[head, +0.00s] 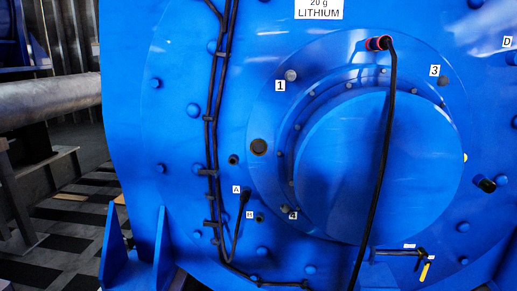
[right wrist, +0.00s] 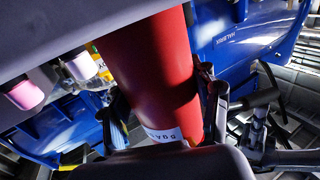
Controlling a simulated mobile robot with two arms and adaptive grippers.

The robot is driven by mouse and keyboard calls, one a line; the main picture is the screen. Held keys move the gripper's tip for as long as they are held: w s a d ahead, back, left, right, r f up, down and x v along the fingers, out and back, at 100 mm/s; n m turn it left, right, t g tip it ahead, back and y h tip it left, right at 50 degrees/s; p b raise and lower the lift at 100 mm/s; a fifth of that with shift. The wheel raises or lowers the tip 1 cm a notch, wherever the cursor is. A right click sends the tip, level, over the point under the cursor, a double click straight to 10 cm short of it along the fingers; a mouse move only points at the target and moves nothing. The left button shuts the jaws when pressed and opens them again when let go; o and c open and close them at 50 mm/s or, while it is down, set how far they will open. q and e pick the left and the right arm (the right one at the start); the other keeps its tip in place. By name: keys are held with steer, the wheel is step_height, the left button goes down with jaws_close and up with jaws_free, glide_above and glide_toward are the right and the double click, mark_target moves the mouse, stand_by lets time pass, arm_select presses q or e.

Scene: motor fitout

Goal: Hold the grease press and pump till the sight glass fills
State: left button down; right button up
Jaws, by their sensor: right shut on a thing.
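A red cylinder (right wrist: 155,75), which looks like the grease press, fills the middle of the right wrist view. A white label with partly readable print is near its lower end. My right gripper (right wrist: 162,110) is shut on it, with dark fingers on both sides. In the head view, a black hose (head: 390,130) hangs from a red coupler (head: 378,43) at the upper rim of the blue motor's round cover (head: 375,165). My left gripper is in neither view.
The motor's blue end face (head: 175,120) fills most of the head view, with black cables (head: 212,130) clipped down its left side. A small bracket with a yellow-tipped tool (head: 424,270) is at lower right.

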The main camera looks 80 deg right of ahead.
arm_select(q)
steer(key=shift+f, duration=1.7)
arm_select(e)
steer(key=shift+a, duration=0.1)
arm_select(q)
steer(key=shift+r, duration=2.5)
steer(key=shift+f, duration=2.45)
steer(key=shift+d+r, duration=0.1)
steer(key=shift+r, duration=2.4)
